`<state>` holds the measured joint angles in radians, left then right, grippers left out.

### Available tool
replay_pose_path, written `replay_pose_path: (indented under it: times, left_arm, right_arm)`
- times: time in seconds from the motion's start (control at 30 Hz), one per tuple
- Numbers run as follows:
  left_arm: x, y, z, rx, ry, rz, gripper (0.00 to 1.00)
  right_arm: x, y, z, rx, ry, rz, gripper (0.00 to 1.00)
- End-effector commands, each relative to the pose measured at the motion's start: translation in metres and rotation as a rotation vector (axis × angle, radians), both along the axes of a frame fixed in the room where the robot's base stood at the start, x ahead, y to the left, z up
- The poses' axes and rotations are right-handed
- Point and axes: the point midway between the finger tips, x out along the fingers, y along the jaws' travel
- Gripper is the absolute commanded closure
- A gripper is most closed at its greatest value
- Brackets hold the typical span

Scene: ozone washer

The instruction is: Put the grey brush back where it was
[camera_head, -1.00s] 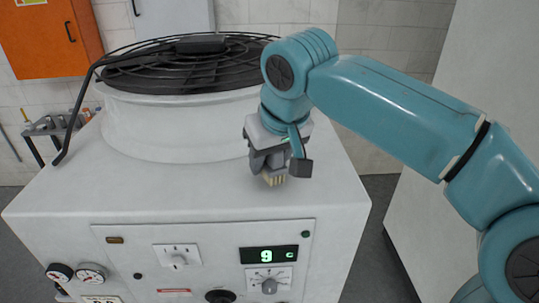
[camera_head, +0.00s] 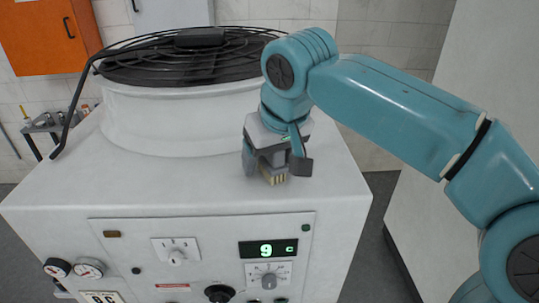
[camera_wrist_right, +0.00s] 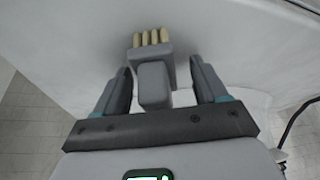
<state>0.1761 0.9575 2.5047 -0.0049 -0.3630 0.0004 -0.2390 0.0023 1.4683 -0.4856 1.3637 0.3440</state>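The grey brush (camera_head: 271,170) with pale bristles is on the white top of the washer (camera_head: 210,195), near its front right part. In the right wrist view the brush (camera_wrist_right: 153,84) shows its grey handle between the fingers and its bristles at the far end. My right gripper (camera_head: 279,168) is open around the brush, with a gap on each side of the handle in the wrist view. The upper part of the brush is hidden by the gripper in the head view. My left gripper is not in view.
A round black grille (camera_head: 190,62) covers the raised drum behind the gripper. A front panel (camera_head: 205,260) has a green display, knobs and gauges. An orange cabinet (camera_head: 40,35) and a small grey shelf (camera_head: 47,124) stand at left. The washer top around the brush is clear.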

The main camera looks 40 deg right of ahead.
Motion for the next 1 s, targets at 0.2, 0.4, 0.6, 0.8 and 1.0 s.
replay_pose_path:
  times: [0.2, 0.4, 0.6, 0.8, 1.0]
  left_arm:
    - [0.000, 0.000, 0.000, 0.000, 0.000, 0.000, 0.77]
    - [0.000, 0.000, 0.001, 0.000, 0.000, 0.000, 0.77]
    - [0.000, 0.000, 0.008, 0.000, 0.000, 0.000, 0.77]
    - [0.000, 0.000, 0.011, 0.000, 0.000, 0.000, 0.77]
    - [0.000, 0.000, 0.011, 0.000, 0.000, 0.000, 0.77]
  right_arm:
    - [0.000, 0.000, 0.001, 0.000, 0.000, 0.000, 0.28]
    - [-0.009, 0.002, 0.024, 0.001, -0.005, 0.002, 0.28]
    - [-0.030, 0.006, 0.075, 0.001, -0.007, 0.002, 0.28]
    - [-0.049, 0.009, 0.119, 0.002, -0.004, 0.002, 0.28]
    - [-0.060, 0.010, 0.142, 0.000, -0.002, 0.001, 0.28]
